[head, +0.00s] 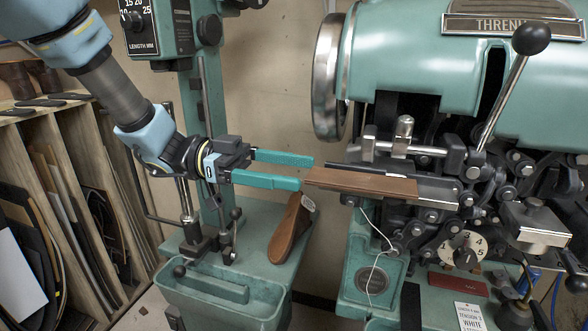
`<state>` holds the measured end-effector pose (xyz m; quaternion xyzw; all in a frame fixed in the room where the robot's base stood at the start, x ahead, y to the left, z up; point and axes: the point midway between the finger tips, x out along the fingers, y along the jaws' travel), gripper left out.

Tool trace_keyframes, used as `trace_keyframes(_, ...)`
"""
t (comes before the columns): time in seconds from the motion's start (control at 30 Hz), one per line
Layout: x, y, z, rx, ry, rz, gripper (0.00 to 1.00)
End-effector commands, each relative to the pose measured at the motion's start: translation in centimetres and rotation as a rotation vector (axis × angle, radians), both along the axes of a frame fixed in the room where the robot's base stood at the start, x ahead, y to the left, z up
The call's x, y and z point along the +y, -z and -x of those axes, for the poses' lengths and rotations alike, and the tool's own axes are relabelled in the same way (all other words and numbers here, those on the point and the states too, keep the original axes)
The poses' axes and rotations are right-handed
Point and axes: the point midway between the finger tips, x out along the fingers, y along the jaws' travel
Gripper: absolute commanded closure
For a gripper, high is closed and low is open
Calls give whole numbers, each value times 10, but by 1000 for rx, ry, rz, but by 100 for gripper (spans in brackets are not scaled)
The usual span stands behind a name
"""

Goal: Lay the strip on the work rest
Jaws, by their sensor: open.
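The brown strip (360,183) lies roughly level, its right part on the metal work rest (438,191) of the green stitching machine. Its left part reaches out past the rest toward my gripper. My gripper (307,172) comes in from the left with its two teal fingers spread apart. The fingertips are close to the strip's left end, and the lower fingertip appears to meet or overlap it. I cannot tell whether they touch. The underside of the strip and much of the rest below it are hidden.
A green post machine (215,110) stands behind my gripper. A lever with a black knob (531,39) rises right of the rest. A rack of sheets (70,200) is at left. White thread (376,232) hangs below the rest.

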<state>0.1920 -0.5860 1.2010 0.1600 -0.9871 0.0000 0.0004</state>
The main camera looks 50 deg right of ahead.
Motion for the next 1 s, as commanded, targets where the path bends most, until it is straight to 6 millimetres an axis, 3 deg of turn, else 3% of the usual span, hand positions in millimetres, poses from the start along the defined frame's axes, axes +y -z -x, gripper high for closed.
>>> trace_keyframes(0.63, 7, 0, -24, 0, -2, 1, 21)
trace_keyframes(0.97, 9, 0, -26, 0, -1, 0, 21)
trace_keyframes(1.0, 9, 0, -26, 0, -1, 0, 16)
